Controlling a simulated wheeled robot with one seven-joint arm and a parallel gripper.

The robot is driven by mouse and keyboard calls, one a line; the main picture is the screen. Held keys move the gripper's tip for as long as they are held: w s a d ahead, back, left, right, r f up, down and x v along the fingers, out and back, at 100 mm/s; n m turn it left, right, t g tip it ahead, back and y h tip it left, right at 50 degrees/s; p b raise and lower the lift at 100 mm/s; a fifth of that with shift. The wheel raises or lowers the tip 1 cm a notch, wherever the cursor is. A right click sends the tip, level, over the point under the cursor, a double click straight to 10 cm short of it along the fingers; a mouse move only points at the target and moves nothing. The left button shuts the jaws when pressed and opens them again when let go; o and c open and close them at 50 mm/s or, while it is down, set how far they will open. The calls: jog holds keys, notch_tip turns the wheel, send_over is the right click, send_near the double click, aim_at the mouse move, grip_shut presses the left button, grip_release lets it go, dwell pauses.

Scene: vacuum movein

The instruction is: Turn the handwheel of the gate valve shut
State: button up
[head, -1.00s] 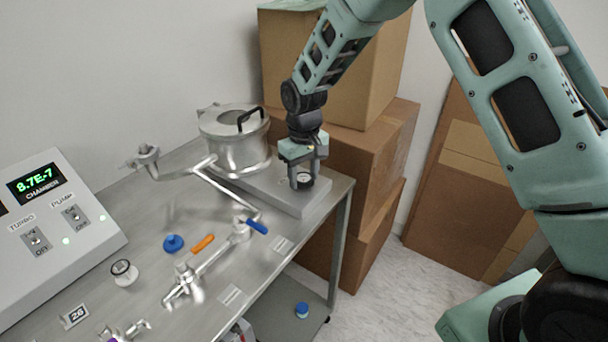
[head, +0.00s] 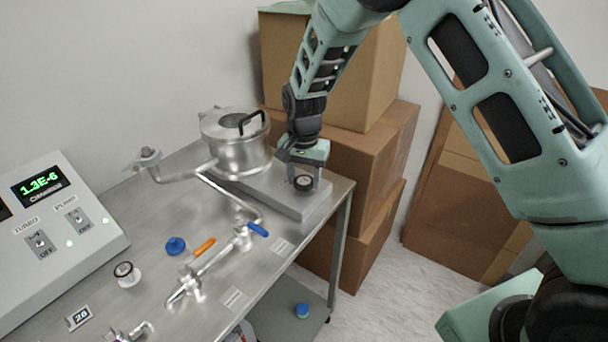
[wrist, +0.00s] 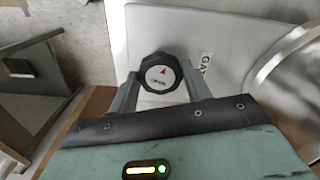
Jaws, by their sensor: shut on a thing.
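The gate valve's handwheel (head: 303,183) is a small black knob with a white face, at the right end of a flat grey valve body (head: 290,201). In the wrist view the handwheel (wrist: 160,74) shows a red arrow on its white face. My gripper (head: 304,181) points down over it. In the wrist view the two grey fingers of my gripper (wrist: 160,84) stand on either side of the knob and are shut on it.
A metal chamber (head: 236,142) with a black-handled lid stands left of the valve. Pipes with orange (head: 204,246) and blue (head: 258,229) levers lie in front. A control box (head: 50,215) reads 1.3E-6. Cardboard boxes (head: 365,145) stand behind the bench.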

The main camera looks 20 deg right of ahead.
aim_at(304, 181)
jog(key=m+p, duration=0.1)
jog(key=m, duration=0.2)
jog(key=shift+w+r+m, duration=0.1)
jog(key=shift+r+m, duration=0.05)
jog(key=shift+m, duration=0.25)
jog(key=m+p, duration=0.1)
jog(key=m, duration=0.2)
jog(key=shift+m+p, duration=0.3)
jog(key=shift+p, duration=0.05)
jog(key=m+p, duration=0.2)
jog(key=m, duration=0.2)
jog(key=shift+m+p, duration=0.75)
jog(key=shift+m, duration=0.95)
jog(key=o, duration=1)
jog(key=shift+c, duration=0.2)
notch_tip(304, 181, up, 17)
jog(key=b, duration=0.3)
